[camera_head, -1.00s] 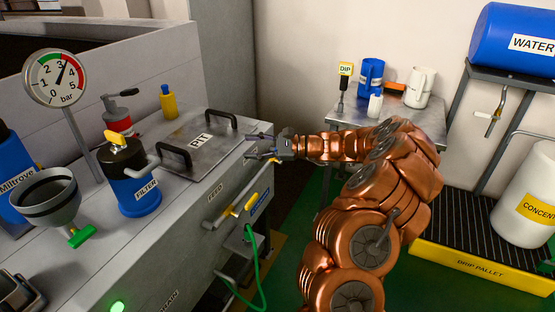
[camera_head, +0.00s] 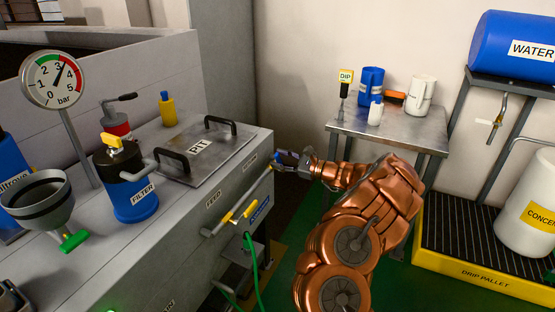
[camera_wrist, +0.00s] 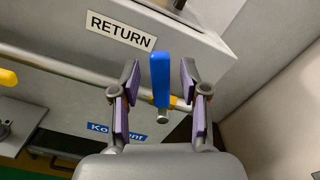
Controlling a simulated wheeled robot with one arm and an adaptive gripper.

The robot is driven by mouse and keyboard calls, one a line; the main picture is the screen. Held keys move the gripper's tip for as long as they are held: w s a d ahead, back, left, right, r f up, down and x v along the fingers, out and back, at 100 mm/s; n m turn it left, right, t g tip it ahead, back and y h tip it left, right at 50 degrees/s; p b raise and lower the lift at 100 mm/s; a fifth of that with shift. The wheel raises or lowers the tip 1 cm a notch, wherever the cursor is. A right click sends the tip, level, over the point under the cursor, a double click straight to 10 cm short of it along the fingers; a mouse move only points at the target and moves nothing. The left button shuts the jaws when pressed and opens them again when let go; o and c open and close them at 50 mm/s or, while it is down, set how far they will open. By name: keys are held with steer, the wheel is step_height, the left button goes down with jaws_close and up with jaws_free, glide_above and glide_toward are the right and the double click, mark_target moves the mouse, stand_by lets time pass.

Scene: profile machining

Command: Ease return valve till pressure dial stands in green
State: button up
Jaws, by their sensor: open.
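The pressure dial (camera_head: 54,80) stands on a post at the left of the head view. Its needle points up and slightly right, between 3 and 4; the exact colour under its tip is too small to tell. In the wrist view the return valve has an upright blue lever (camera_wrist: 160,80) on a pipe, below the RETURN label (camera_wrist: 121,30). My gripper (camera_wrist: 159,90) is open, with one finger on each side of the lever and a visible gap on both sides. In the head view my gripper (camera_head: 280,160) is at the bench's front right corner.
A feed valve with a yellow lever (camera_head: 240,211) sits on the same pipe to the left. The PIT cover (camera_head: 215,146) with two black handles lies above on the bench. A small metal table (camera_head: 400,129) stands behind my arm.

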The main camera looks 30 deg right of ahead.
steer(key=shift+w+a, duration=0.35)
steer(key=shift+w, duration=0.2)
jaws_close()
stand_by(0.4)
